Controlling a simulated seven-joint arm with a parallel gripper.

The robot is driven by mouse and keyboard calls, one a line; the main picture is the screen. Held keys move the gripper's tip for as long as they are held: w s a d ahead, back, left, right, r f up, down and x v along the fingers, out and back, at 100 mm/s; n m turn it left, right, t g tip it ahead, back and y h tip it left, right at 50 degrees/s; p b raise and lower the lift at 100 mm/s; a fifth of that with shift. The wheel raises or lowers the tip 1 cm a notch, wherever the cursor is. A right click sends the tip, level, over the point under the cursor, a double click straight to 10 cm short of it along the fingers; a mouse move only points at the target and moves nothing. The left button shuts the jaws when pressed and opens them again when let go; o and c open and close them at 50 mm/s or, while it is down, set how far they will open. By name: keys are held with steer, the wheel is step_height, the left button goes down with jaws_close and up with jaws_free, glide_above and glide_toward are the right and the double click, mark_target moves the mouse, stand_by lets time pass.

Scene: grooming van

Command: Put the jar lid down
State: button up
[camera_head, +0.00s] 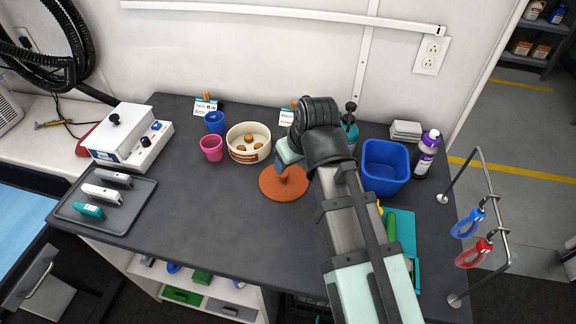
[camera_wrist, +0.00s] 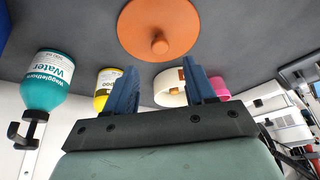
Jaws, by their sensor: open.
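The jar lid is a flat terracotta disc (camera_head: 273,187) with a round knob. It lies knob up on the dark grey tabletop near the middle. The wrist view shows the whole lid (camera_wrist: 146,22) with its knob uncovered, beyond the fingertips. My gripper (camera_head: 283,166) is above the far side of the lid; in the head view the gripper and arm cover part of it. In the wrist view my gripper's two blue fingers (camera_wrist: 160,75) are spread apart with nothing held between them, clear of the knob.
A cream bowl (camera_head: 239,154) with brown pieces stands left of the lid, beside pink (camera_head: 211,148) and blue (camera_head: 214,122) cups. A blue bin (camera_head: 384,168) stands right. A teal water bottle (camera_wrist: 46,82) and yellow bottle (camera_wrist: 103,88) are behind. Table left of the lid's front is clear.

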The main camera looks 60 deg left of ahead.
steer(key=shift+v, duration=2)
